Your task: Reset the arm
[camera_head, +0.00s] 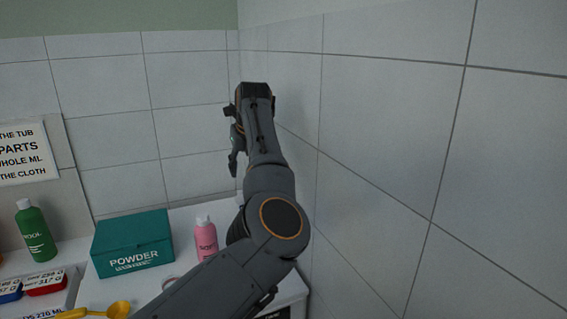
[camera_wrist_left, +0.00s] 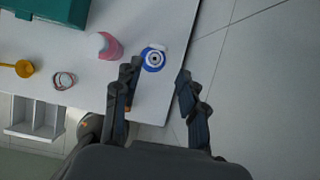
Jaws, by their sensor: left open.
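My left arm rises from the bottom of the head view. Its left gripper (camera_head: 234,160) is raised in the air near the tiled corner, above the white counter's back right part. In the left wrist view the two fingers of the left gripper (camera_wrist_left: 160,74) stand apart with nothing held between them. A round blue and white item (camera_wrist_left: 152,59) lies on the counter (camera_wrist_left: 150,105) beyond the fingertips, apart from them as far as I can tell. My right gripper is not in view.
A teal powder box (camera_head: 133,243), a pink bottle (camera_head: 206,238), a green bottle (camera_head: 36,232) and a yellow scoop (camera_head: 112,311) stand or lie left of my arm. The tiled wall (camera_head: 390,130) is close on the right. The air above the counter is clear.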

